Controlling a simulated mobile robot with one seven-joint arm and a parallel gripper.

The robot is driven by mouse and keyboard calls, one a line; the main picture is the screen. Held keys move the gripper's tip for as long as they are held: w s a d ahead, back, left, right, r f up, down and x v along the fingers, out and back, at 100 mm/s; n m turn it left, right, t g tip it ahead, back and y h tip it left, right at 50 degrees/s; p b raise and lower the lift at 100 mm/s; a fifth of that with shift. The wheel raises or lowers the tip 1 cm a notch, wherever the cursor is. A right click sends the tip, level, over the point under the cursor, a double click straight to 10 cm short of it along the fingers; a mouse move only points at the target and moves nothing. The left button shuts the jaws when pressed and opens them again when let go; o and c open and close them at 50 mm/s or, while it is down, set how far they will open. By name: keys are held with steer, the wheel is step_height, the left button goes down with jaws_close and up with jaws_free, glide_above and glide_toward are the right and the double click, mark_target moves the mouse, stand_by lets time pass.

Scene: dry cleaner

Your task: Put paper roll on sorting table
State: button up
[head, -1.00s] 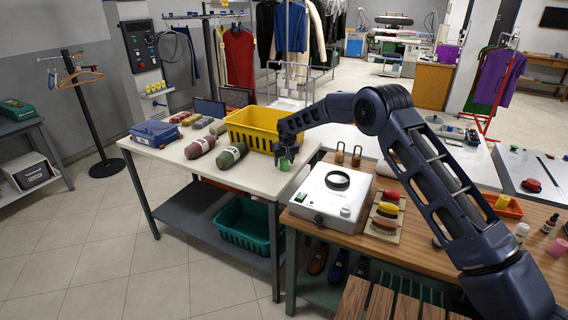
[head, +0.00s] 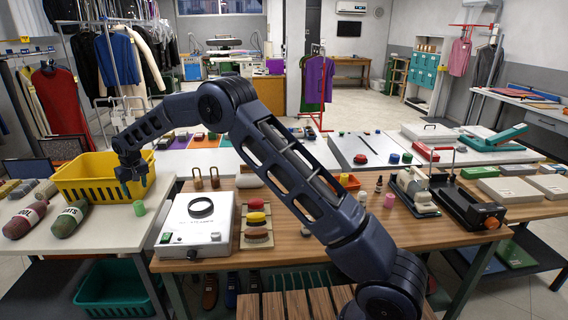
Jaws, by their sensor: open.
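A small light-green cylinder (head: 139,208), which looks like the paper roll, stands upright on the pale-topped table (head: 105,232) at the left, near its right edge. I take this table to be the sorting table. My gripper (head: 133,190) points down just above the green roll, with its fingers open and nothing seen between them. The fingertips look apart from the roll, though the small gap is hard to judge.
A yellow basket (head: 88,192) stands behind my gripper, and a green laundry bag (head: 70,219) lies to the left. A white box with a round black ring (head: 198,226) is on the wooden table to the right. A teal basket (head: 113,287) sits below.

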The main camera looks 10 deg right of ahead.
steer(key=w+d+r+m, duration=0.1)
steer(key=w+d+r, duration=0.2)
steer(key=d+r, duration=0.7)
steer(key=w+d+r+m, duration=0.1)
steer(key=w+d+r, duration=0.35)
steer(key=d, duration=0.85)
steer(key=s+d+r+m, duration=0.1)
steer(key=s+d+r, duration=0.1)
steer(key=d+r, duration=0.35)
steer(key=s+d+r+t+h, duration=0.1)
steer(key=s+d+r, duration=0.1)
steer(key=d, duration=0.7)
steer(key=s+d+r+m, duration=0.1)
steer(key=s+d+r, duration=0.25)
steer(key=d, duration=0.45)
steer(key=s+d+r+m+t, duration=0.1)
steer(key=s+d, duration=0.6)
steer(key=d, duration=0.3)
steer(key=s+d+r+m, duration=0.2)
steer(key=s+d, duration=0.5)
steer(key=d, duration=0.4)
steer(key=s+d+f+m, duration=0.1)
steer(key=s+d+f, duration=0.2)
steer(key=s+d, duration=0.2)
steer(key=s+d+f+m+h, duration=0.1)
steer(key=s+d+f, duration=0.3)
steer(key=s, duration=0.8)
steer(key=shift+s+d, duration=0.25)
steer(key=shift+d, duration=0.45)
steer(key=shift+o, duration=0.4)
